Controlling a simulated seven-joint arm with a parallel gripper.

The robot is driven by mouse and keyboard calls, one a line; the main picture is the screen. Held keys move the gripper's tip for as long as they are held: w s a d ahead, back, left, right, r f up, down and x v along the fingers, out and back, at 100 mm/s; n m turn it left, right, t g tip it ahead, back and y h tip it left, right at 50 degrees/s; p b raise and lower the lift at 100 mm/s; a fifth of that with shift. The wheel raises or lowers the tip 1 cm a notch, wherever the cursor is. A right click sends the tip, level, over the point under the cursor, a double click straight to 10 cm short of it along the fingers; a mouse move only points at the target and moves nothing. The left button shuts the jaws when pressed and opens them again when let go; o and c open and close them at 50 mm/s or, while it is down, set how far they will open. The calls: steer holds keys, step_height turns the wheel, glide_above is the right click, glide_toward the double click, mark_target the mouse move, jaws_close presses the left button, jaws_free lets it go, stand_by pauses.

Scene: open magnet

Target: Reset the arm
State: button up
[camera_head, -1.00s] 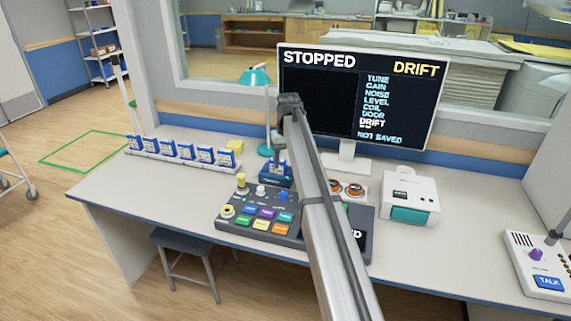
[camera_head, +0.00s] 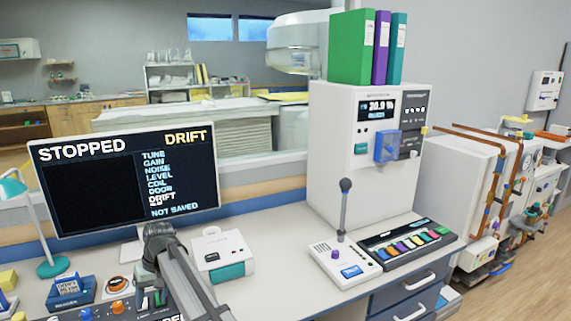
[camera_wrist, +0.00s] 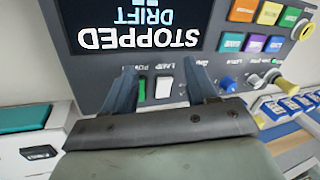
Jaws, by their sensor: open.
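My arm reaches up from the bottom of the head view, and my gripper (camera_head: 158,236) ends below the monitor, over the control console (camera_head: 150,302) on the desk. In the wrist view my gripper (camera_wrist: 160,68) is open and its two fingers point at the console. Nothing is held between them. A green switch (camera_wrist: 142,92) and a white switch (camera_wrist: 164,87) show between the fingers; I cannot tell whether the fingers touch the panel. The console's small screen (camera_wrist: 135,25) reads STOPPED and DRIFT, upside down in this view.
The monitor (camera_head: 127,180) shows STOPPED, DRIFT and NOT SAVED. A white box with a teal front (camera_head: 221,255) stands right of my gripper. Further right are a microphone unit (camera_head: 345,262), a coloured key panel (camera_head: 408,243) and a tall white cabinet (camera_head: 345,140). A teal lamp (camera_head: 52,267) is left.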

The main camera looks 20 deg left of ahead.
steer(key=w+d+f+m+y, duration=0.15)
steer(key=d+f, duration=0.25)
steer(key=d, duration=0.7)
steer(key=d+f+m+y, duration=0.1)
steer(key=d+f+m, duration=0.25)
steer(key=d, duration=0.85)
steer(key=w+d+f+m+h, duration=0.2)
steer(key=d+f+m, duration=0.2)
steer(key=d+f, duration=2.05)
steer(key=s+d+f+m+g+h, duration=0.1)
steer(key=s+d+f+g, duration=0.1)
steer(key=s+d+f, duration=0.5)
steer(key=s+d+f+m+g+h, duration=0.1)
steer(key=s+d+f, duration=0.7)
steer(key=s+d, duration=0.8)
steer(key=d+m+g, duration=0.1)
steer(key=d, duration=0.3)
steer(key=shift+s+d, duration=0.3)
steer(key=shift+d, duration=0.1)
steer(key=shift+h, duration=0.25)
